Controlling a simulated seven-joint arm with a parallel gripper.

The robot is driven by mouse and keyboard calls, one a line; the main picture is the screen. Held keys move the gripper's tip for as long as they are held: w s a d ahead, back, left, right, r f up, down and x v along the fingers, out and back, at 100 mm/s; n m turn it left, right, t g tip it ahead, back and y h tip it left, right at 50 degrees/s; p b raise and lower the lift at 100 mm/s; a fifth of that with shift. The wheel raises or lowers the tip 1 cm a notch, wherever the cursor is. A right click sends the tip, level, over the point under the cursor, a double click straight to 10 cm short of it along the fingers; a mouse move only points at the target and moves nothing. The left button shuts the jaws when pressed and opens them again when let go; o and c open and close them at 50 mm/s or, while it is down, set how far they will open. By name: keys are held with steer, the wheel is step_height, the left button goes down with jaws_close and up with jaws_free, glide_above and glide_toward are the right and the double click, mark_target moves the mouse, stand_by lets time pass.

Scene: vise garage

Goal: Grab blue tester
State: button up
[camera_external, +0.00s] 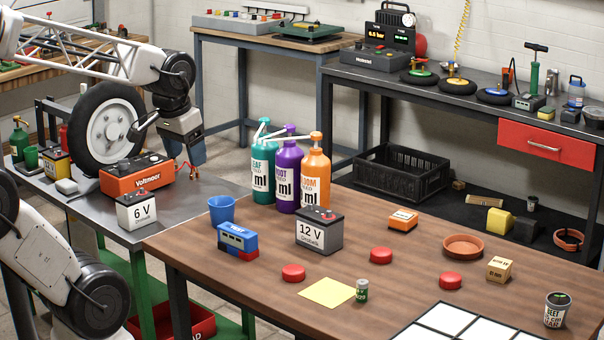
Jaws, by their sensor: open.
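A small blue box-shaped device (237,236) with a light front panel stands at the left of the wooden table, with a red part at its foot; it looks like the blue tester, but its lettering is too small to read. My gripper (195,158) is above the grey metal table, up and left of the blue device and clear of it. It is open; its fingertips are small and partly hidden, and I see nothing held.
A blue cup (222,210) stands just behind the blue device. A 12 V battery (319,232) is to its right, and three pump bottles (288,177) stand behind. A 6 V battery (137,211) is on the metal table. Red discs (293,273) lie in front.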

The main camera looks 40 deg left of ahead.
stand_by(0.3)
steer(key=m+g+y, duration=0.3)
steer(key=m+y, duration=1.1)
steer(key=m, duration=0.3)
glide_toward(253, 243)
steer(key=x, duration=0.5)
steer(key=shift+w+r, duration=0.15)
steer(key=shift+x, duration=1.3)
steer(key=shift+x, duration=2.55)
steer(key=shift+c, duration=0.3)
